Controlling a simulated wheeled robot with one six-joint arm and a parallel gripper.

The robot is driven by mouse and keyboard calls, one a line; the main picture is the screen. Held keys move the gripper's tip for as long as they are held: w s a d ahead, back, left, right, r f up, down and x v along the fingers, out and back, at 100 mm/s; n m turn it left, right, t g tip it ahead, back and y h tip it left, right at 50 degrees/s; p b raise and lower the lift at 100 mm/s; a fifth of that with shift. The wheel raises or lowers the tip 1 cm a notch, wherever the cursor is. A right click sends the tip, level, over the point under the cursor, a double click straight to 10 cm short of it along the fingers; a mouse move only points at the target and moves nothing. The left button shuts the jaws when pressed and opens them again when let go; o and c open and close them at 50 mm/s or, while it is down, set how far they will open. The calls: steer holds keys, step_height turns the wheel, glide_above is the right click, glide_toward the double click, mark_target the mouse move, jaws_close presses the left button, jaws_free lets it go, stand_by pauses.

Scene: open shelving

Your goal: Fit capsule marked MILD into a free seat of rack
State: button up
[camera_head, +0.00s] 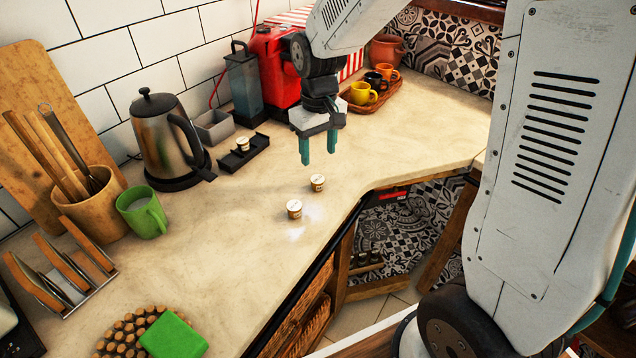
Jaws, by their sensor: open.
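Two small capsules with pale lids and brown-gold sides stand upright on the counter, a nearer one (294,209) and a farther one (317,183). Their lid markings are too small to read, so I cannot tell which is MILD. The black rack (258,155) lies on the counter beside the kettle, with one capsule (242,144) in it. Its other seats look empty, though their detail is hard to make out. My gripper (318,150) points down above the counter, behind the two loose capsules, with its teal fingers apart and nothing between them.
A grey open box (214,127), a steel kettle (165,135), a coffee machine (270,70) and a wooden tray (372,101) with cups stand at the back. A green mug (142,212) is at left. The counter around the loose capsules is clear; its front edge runs close on their right.

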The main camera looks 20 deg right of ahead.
mark_target(317, 178)
steer(key=f, duration=0.7)
steer(key=shift+s+a+f, duration=0.15)
steer(key=shift+a, duration=0.05)
steer(key=shift+c, duration=0.2)
steer(key=c, duration=0.9)
